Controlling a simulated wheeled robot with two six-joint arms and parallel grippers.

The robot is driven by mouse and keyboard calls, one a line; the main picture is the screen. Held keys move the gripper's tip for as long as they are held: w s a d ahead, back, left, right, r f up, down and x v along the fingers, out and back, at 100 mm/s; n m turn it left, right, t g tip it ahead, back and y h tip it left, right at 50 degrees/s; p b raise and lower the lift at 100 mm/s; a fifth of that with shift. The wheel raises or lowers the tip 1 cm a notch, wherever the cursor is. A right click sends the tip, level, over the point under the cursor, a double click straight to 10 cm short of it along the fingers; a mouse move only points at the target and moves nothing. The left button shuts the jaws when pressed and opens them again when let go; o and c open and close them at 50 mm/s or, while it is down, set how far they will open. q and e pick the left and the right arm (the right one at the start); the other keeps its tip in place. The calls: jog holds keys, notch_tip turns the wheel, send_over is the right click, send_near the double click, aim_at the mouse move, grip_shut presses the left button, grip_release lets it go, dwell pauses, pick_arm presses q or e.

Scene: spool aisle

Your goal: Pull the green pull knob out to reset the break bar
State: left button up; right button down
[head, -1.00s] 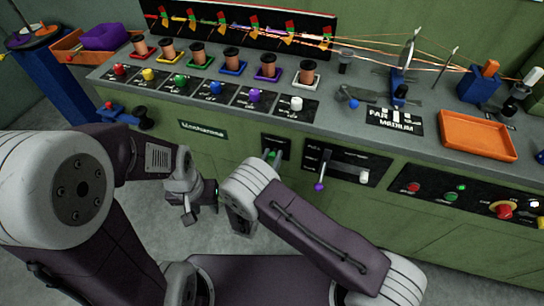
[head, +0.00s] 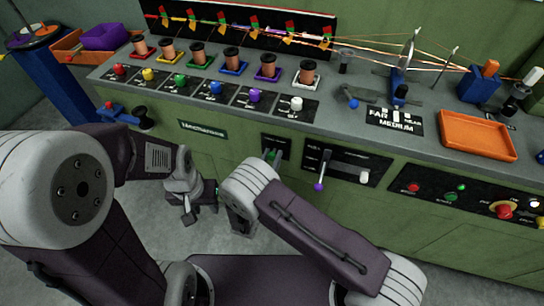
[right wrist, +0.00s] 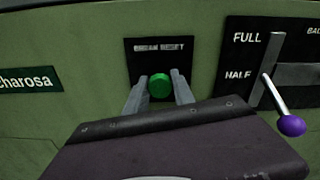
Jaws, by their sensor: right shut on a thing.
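The green pull knob (right wrist: 160,86) sits on a black plate marked "BREAK RESET" on the green machine front. In the right wrist view my right gripper (right wrist: 160,92) has one finger on each side of the knob and is shut on it. The knob's shaft is hidden behind its round face. In the head view the knob is small and partly covered by the right gripper (head: 274,157). My left gripper (head: 188,212) hangs to the left, apart from the machine front, and its finger gap is not clear.
Right of the knob is a panel with a purple-tipped lever (right wrist: 291,126), close to the right gripper, and a white knob (head: 364,176). Further right are red and green buttons (head: 413,187). Spools (head: 232,60) and an orange tray (head: 478,134) are on the bench top.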

aim_at(271, 158)
jog(key=v, duration=0.3)
jog(key=shift+s+p, duration=0.15)
jog(key=shift+p, duration=0.15)
jog(key=shift+f, duration=0.1)
jog(key=c, duration=1.1)
grip_release()
pick_arm(q)
jog(key=shift+r, duration=0.3)
pick_arm(e)
jog(key=shift+o, duration=0.2)
jog(key=shift+a, duration=0.1)
